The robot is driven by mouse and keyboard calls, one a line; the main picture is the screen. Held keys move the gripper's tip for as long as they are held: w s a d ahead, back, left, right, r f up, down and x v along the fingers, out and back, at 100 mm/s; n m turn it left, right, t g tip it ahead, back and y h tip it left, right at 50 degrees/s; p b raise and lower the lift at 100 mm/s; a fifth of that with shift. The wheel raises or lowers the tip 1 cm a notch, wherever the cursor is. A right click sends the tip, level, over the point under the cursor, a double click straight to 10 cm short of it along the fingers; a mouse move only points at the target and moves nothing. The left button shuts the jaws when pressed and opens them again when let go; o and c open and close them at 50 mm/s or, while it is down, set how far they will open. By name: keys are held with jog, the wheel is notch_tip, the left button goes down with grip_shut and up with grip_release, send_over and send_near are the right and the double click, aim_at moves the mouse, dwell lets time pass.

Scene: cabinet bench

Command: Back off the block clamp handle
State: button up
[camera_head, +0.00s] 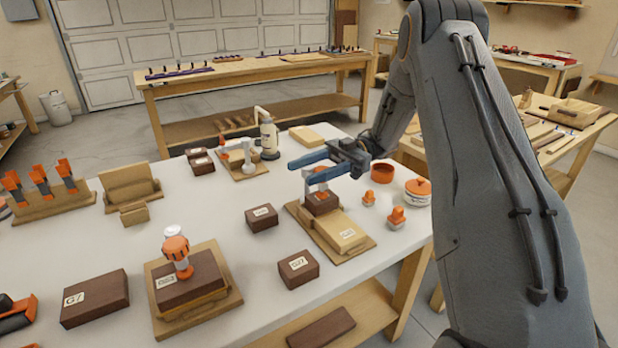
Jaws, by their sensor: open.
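My gripper (303,172) has blue fingers, spread apart and pointing left with nothing seen between them. It is above a wooden fixture (301,213) with a pale labelled block (347,239). A dark block (317,208) in that fixture has a small orange part on top, under a pale bracket partly hidden by the fingers. A second wooden fixture (228,302), at front left, holds a dark labelled block (200,283) under an upright orange handle (175,247) with a pale top. I cannot tell which one is the block clamp, or whether the fingers touch anything.
Loose dark blocks (298,268) lie around the fixtures. An orange ring-shaped cup (382,173), an orange-lidded tub (417,192) and small orange knobs (396,217) stand at right.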

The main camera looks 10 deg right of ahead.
notch_tip(320, 180, up, 8)
jog(key=p, duration=0.4)
jog(key=shift+p, duration=0.4)
jog(key=shift+f, duration=0.1)
